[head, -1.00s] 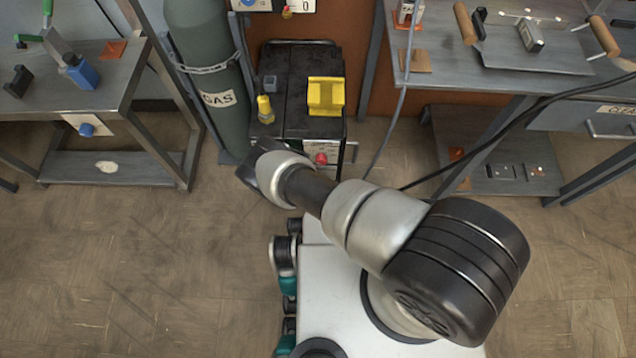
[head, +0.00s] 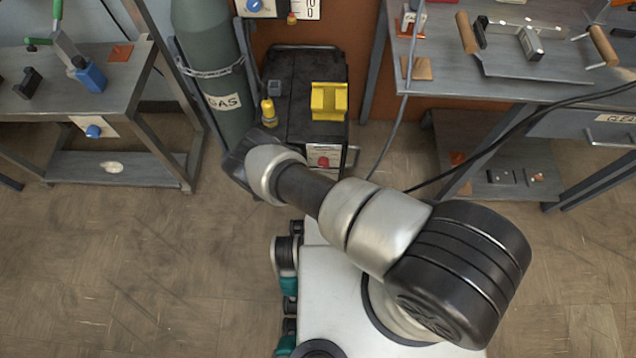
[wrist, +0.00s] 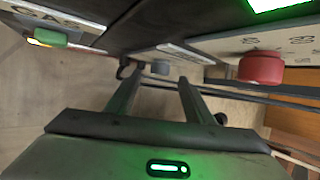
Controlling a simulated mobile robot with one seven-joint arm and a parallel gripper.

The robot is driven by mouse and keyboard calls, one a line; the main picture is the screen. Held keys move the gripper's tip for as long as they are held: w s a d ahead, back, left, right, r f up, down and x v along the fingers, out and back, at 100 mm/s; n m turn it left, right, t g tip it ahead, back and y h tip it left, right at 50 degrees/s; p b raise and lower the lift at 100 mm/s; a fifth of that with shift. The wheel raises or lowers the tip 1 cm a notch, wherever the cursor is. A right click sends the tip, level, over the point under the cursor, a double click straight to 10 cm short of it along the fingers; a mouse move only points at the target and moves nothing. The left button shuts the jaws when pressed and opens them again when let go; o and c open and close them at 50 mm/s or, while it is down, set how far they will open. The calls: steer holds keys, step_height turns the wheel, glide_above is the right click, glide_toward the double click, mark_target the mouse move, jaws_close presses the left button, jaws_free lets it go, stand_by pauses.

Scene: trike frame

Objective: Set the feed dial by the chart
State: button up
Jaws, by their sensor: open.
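A black machine (head: 300,90) stands against the back wall, with a red dial (head: 323,162) on a pale plate on its front. In the wrist view a red dial (wrist: 262,67) sits at the right on a pale plate with numbers, partly cut off. A grey knob (wrist: 160,67) shows beyond the fingertips. My gripper (wrist: 158,84) is open and empty, its fingers apart from the red dial, which is to their right. In the head view my wrist mostly hides the gripper. I cannot tell which knob is the feed dial, and no chart is readable.
A gas cylinder (head: 215,75) stands left of the machine. A yellow block (head: 329,100) and a small yellow item (head: 268,112) are on its top. Benches stand at left (head: 50,100) and right (head: 530,88). A dark cable (head: 480,148) crosses on the right. The left floor is clear.

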steer(key=p+v, duration=0.2)
steer(key=v, duration=1)
steer(key=shift+a, duration=0.15)
steer(key=shift+s+r, duration=0.15)
